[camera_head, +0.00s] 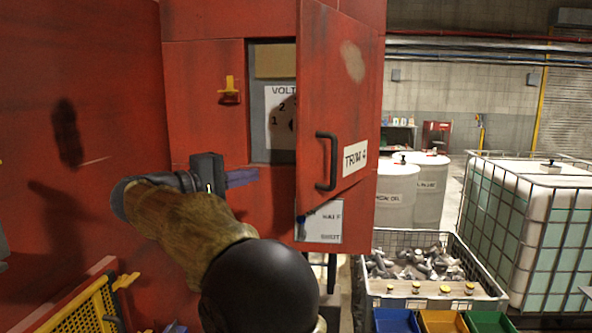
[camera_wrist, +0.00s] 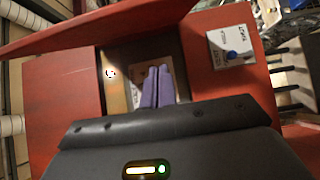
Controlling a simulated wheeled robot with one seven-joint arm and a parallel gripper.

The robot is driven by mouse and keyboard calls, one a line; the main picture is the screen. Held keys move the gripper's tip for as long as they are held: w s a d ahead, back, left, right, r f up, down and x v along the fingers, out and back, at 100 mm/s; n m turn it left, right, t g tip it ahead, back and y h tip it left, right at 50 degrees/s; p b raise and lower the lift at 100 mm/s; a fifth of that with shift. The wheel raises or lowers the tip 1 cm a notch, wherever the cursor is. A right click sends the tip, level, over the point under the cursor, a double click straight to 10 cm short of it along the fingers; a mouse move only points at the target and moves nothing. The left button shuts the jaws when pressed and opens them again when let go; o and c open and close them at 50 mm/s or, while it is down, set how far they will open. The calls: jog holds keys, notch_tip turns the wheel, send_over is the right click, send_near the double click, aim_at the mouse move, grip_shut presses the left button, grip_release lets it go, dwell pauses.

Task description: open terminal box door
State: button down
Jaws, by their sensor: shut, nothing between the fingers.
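The red terminal box (camera_head: 205,120) stands at the middle of the head view. Behind the door a dark opening shows a white card (camera_head: 280,115) with lettering and numbers. My gripper (camera_head: 250,176) has purple fingers, closed together and empty, just below the opening and left of the handle. In the wrist view the gripper (camera_wrist: 157,85) points at the opening, and the door (camera_wrist: 100,28) slants across the top. Contact with the box or door cannot be told.
A yellow latch (camera_head: 230,88) sits on the box front left of the opening. A white sign (camera_head: 320,222) is below the door. A crate of metal parts (camera_head: 375,290), drums (camera_head: 428,190) and a caged tank (camera_head: 540,230) stand to the right.

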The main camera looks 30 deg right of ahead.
aim_at(299, 171)
jog(key=shift+s+d+r+p, duration=0.1)
jog(key=shift+s+d+p, duration=0.15)
jog(key=shift+d+p, duration=1.2)
jog(key=shift+s+d+f+p, duration=0.1)
jog(key=shift+s+d+p, duration=0.25)
jog(key=shift+d, duration=2.05)
jog(key=shift+s+d+r+p, duration=0.15)
jog(key=shift+d+p, duration=0.85)
jog(key=shift+d, duration=0.9)
jog(key=shift+w+f, duration=0.15)
jog(key=shift+f, duration=0.05)
